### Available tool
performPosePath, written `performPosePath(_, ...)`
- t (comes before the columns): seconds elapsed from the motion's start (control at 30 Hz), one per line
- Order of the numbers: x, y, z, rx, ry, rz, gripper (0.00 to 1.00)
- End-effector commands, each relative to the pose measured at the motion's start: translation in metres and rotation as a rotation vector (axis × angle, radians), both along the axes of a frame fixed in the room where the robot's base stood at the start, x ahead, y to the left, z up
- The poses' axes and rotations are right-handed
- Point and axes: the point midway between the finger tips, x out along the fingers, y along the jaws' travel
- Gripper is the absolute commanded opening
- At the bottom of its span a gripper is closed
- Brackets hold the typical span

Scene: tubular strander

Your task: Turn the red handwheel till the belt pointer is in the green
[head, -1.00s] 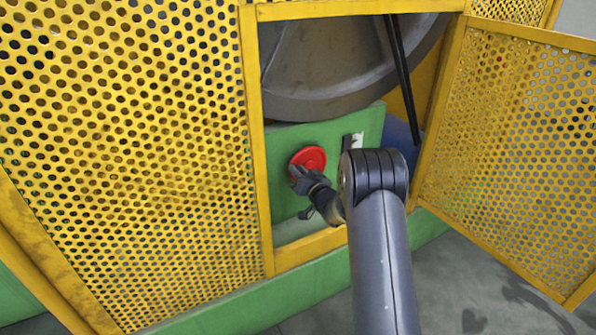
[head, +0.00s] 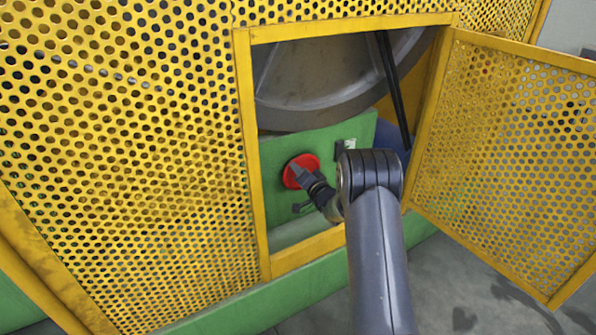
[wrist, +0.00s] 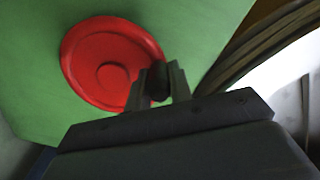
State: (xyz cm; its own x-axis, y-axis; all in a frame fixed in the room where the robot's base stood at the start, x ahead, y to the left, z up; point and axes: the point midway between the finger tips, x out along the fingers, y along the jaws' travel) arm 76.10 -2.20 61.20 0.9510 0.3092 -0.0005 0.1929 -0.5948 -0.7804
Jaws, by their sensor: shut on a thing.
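The red handwheel (head: 312,160) is on a green panel inside the open guard doorway. In the wrist view the handwheel (wrist: 85,60) shows as a red disc with a raised hub. My gripper (head: 295,169) is at the wheel, with its fingers in front of the disc in the head view. In the wrist view my gripper (wrist: 161,82) is shut on a dark handle (wrist: 159,82) at the wheel's rim. A small pale plate (head: 350,143), perhaps the belt scale, is right of the wheel. My arm covers its lower part, and I cannot make out a pointer or green zone.
A yellow perforated guard (head: 130,150) stands left of the doorway. Its open door (head: 500,150) is on the right. A large grey wheel (head: 330,85) and dark belts (head: 393,85) are above the panel. The doorway's lower frame (head: 305,253) lies below my arm.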

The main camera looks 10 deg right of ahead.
Motion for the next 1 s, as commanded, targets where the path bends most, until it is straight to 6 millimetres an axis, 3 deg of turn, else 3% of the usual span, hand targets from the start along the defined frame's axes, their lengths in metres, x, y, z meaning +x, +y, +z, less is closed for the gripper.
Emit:
performPosePath(0.33,0.001,-0.001,0.001,0.001,-0.003,-0.001,0.00)
performPosePath(0.37,0.001,-0.001,0.001,0.001,-0.003,-0.001,0.23)
performPosePath(0.6,0.000,0.000,0.001,0.001,-0.002,-0.001,0.43)
performPosePath(1.0,-0.010,-0.004,0.002,0.000,-0.001,-0.001,0.43)
